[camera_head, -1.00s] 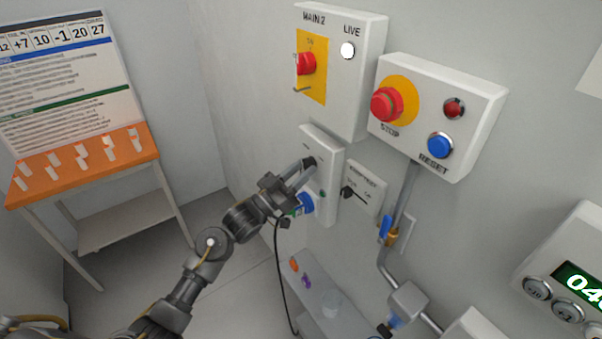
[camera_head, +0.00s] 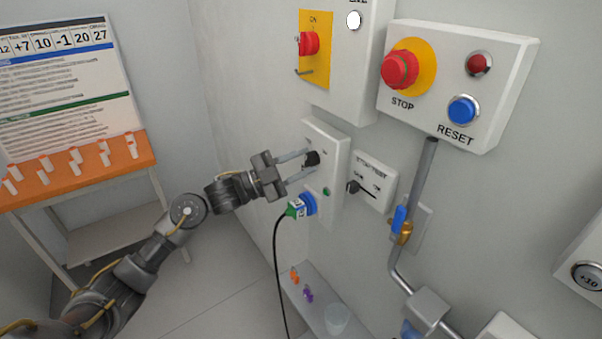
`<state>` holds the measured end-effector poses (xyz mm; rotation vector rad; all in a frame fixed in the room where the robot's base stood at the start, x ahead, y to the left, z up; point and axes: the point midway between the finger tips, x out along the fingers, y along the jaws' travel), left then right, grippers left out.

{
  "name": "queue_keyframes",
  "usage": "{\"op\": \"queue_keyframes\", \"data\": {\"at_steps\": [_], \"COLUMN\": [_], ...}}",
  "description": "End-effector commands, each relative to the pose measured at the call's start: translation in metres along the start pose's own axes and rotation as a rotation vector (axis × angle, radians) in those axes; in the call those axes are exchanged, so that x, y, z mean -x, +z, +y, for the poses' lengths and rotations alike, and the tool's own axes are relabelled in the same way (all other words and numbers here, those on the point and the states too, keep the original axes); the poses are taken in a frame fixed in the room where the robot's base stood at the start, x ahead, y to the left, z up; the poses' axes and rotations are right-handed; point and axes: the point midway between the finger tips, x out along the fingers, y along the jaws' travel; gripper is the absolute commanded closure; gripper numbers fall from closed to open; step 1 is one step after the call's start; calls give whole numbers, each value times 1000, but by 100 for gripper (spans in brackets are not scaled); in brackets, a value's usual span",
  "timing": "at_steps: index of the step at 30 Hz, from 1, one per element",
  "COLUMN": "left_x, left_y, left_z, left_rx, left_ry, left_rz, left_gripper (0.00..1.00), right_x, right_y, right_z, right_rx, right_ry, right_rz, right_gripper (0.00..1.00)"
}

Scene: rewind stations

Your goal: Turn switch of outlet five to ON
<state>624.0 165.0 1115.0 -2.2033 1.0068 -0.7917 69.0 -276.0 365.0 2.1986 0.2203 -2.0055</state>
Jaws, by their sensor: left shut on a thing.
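A white outlet box (camera_head: 326,142) is fixed to the wall below the MAIN 2 box. It has a black rotary switch knob (camera_head: 312,158), a small green lamp (camera_head: 326,191) and a blue socket (camera_head: 309,203). A green and white plug (camera_head: 297,209) with a black cable sits at the socket. The labels are too small to read, so I cannot tell the outlet number or the knob's setting. My left gripper (camera_head: 304,167) reaches in from the left and is shut on the black knob, one finger above the other. My right gripper is not in view.
The MAIN 2 box (camera_head: 352,75) with its red switch is above. A STOP and RESET box (camera_head: 440,112) is at the upper right. A small test plate (camera_head: 374,180) and a pipe with a blue-handled valve (camera_head: 400,220) are right of the outlet. A shelf (camera_head: 312,298) is below.

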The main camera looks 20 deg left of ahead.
Motion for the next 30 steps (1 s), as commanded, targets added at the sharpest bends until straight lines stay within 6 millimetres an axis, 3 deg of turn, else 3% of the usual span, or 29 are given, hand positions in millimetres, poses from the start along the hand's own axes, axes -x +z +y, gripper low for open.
{"op": "queue_keyframes", "data": {"at_steps": [3, 15, 30], "left_x": [2, 0, 0], "left_y": [3, 1, -1], "left_z": [0, -4, -6], "left_rx": [-107, -394, -530], "left_ry": [42, 160, 219], "left_rz": [-2, -2, -3], "left_gripper": [91, 91, 91], "right_x": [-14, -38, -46], "right_y": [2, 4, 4], "right_z": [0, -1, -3], "right_rx": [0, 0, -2], "right_ry": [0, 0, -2], "right_rz": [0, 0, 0], "right_gripper": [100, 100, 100]}}
